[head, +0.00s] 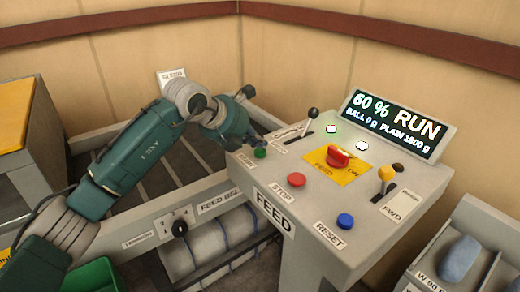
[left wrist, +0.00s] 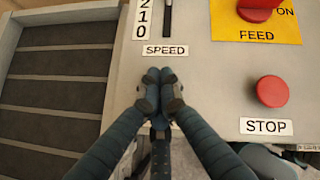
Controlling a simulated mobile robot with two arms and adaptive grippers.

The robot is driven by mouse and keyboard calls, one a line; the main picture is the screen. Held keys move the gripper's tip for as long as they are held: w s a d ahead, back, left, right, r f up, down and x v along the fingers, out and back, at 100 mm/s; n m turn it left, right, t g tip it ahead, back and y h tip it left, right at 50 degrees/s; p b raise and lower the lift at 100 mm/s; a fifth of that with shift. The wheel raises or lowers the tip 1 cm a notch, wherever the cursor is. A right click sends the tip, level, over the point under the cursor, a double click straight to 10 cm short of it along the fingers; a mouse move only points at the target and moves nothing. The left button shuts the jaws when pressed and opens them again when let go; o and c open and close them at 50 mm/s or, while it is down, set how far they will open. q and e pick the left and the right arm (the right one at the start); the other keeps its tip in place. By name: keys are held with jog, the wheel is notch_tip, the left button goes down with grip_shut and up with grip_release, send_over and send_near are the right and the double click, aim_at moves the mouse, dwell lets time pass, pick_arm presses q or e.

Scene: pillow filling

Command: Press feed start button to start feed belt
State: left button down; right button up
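The feed panel (head: 300,215) is a grey sloped box with a "FEED" label. A green button (head: 260,153) sits at its left corner, beside a partly covered label. My left gripper (head: 257,142) is right at the green button; I cannot tell whether it touches it. In the left wrist view its two fingertips (left wrist: 161,82) are together with nothing seen between them, below the "SPEED" label, and the green button is hidden there. The slatted feed belt (left wrist: 55,90) lies left of the panel. The display (head: 397,124) reads "60 % RUN". My right gripper is not in view.
A red STOP button (head: 297,180), a blue RESET button (head: 345,221) and a red rotary switch (head: 338,156) on a yellow plate are close by. Two levers stand up: a black-knobbed one (head: 312,115) and a yellow-knobbed one (head: 386,175). Bins stand at right.

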aim_at(258, 152)
pick_arm(q)
jog(key=shift+r, duration=0.3)
jog(key=shift+r+p, duration=1.4)
jog(key=shift+r, duration=1.15)
